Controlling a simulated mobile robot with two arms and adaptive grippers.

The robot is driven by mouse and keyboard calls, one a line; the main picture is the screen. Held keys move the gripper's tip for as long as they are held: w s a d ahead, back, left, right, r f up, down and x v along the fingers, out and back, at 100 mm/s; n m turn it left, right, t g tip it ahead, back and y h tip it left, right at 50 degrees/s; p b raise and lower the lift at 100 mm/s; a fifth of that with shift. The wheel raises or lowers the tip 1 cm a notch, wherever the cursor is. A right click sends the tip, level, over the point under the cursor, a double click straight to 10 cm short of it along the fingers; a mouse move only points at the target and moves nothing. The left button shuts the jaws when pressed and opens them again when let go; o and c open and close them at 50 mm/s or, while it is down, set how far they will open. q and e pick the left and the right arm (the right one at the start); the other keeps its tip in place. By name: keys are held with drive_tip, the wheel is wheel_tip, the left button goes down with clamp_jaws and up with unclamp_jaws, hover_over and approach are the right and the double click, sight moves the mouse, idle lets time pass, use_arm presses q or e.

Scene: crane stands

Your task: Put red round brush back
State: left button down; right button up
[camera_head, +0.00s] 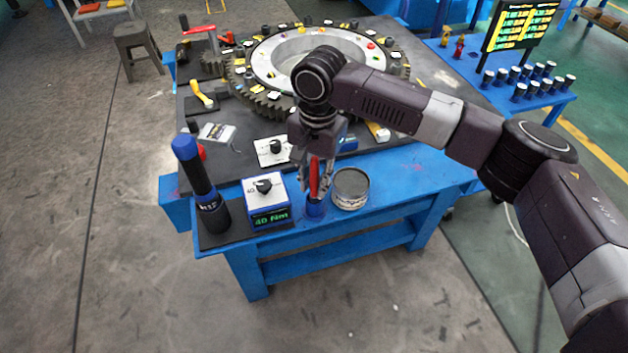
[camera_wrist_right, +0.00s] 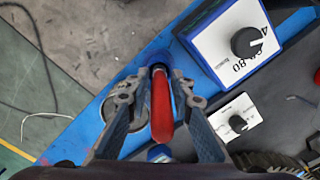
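The red round brush (camera_head: 314,177) stands upright with its red handle up at the front edge of the blue table. Its lower end meets a small blue cup-like holder (camera_head: 315,208); I cannot tell how deep it sits. In the right wrist view the red handle (camera_wrist_right: 162,108) runs between the fingers, above the round blue holder (camera_wrist_right: 158,62). My right gripper (camera_head: 315,188) points down, with its fingers closed in on both sides of the handle; it also shows in the wrist view (camera_wrist_right: 160,82). My left gripper is not in view.
A round metal tin (camera_head: 350,189) stands close right of the holder. A blue-and-white dial box (camera_head: 264,200) and a dark blue-capped tool (camera_head: 195,172) stand to the left. A white dial panel (camera_head: 273,151) and a large gear ring (camera_head: 280,70) lie behind.

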sight(315, 158)
drive_tip(key=shift+o, duration=1)
drive_tip(key=shift+r, duration=0.1)
wheel_tip(315, 158, up, 11)
drive_tip(key=shift+w+d+f+b, duration=0.1)
drive_tip(key=shift+w+f+b, duration=0.1)
drive_tip(key=shift+b, duration=0.9)
drive_tip(key=shift+d+r, duration=0.1)
drive_tip(key=shift+r, duration=0.6)
